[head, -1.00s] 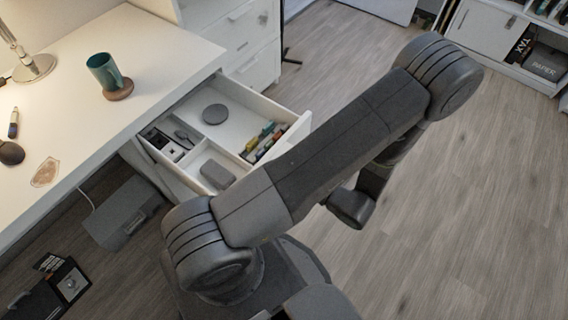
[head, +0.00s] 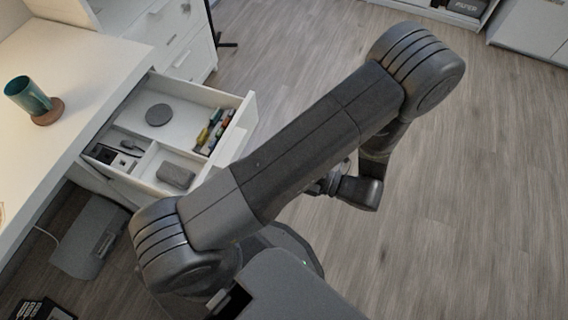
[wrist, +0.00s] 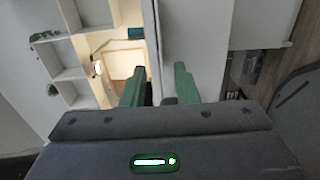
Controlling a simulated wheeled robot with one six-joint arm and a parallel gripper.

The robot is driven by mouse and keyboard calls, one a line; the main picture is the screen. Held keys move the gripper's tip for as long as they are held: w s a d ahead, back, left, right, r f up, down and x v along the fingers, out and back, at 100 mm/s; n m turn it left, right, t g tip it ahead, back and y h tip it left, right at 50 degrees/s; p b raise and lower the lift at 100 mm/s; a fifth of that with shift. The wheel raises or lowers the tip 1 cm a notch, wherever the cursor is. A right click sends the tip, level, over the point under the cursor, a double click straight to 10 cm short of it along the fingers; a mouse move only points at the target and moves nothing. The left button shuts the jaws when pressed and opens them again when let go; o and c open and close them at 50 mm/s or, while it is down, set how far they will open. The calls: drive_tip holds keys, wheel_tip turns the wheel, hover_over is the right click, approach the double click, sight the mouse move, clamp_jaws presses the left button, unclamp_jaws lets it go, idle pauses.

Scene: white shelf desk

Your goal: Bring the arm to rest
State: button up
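My arm (head: 290,150) extends in the head view from its shoulder at the lower left to a bent elbow at the upper right. Its far part folds back down to the wrist (head: 360,191) beside the upper link. My gripper is mostly hidden behind that link in the head view. In the wrist view my gripper (wrist: 160,72) shows two green fingers standing apart, with no held object visible between their tips.
An open drawer (head: 202,167) with small items juts from the white desk (head: 70,60), left of my arm. A grey box (head: 93,238) is on the floor below. The floor (head: 480,200) at right is clear.

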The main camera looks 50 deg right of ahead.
drive_tip(key=x, duration=1.4)
